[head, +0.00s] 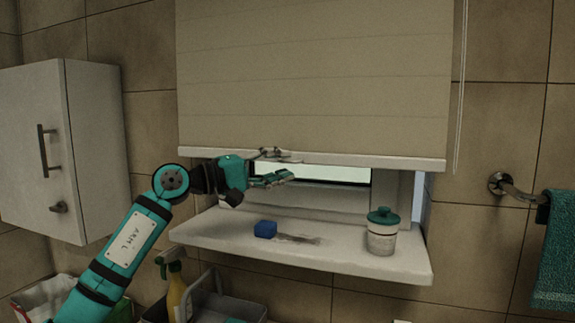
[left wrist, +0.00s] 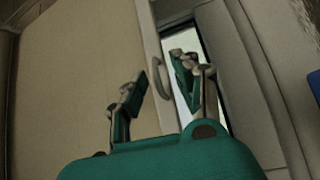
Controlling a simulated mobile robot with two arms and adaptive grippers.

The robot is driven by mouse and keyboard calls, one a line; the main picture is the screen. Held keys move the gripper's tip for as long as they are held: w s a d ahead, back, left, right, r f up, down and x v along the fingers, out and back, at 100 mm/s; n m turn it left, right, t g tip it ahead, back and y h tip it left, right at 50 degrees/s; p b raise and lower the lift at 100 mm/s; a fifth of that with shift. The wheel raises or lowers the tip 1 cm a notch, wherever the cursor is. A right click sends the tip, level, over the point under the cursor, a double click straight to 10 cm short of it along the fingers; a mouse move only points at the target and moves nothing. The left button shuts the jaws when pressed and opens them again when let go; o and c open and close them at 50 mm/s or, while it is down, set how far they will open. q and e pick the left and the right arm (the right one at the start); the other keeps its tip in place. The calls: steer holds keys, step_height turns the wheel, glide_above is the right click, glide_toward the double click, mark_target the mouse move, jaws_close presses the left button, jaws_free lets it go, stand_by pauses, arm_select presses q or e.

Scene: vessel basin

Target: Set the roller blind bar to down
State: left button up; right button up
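A beige roller blind (head: 315,80) hangs in front of the window, and its pale bar (head: 375,160) is at the lower edge, well above the sill. In the left wrist view the bar (left wrist: 151,45) runs steeply and carries a small curved handle (left wrist: 160,78). My left gripper (head: 284,167) is at the bar's left-middle part. In the left wrist view my left gripper (left wrist: 160,82) has its fingers apart, one on each side of the handle; I see no clear contact. My right gripper is not in view.
The white sill (head: 345,264) below holds a blue block (head: 265,229) and a jar with a teal lid (head: 382,231). A wall cabinet (head: 60,150) is at left, and a teal towel (head: 556,255) hangs at right. A cord (head: 460,90) hangs beside the blind.

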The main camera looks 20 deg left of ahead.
arm_select(q)
steer(key=v, duration=1)
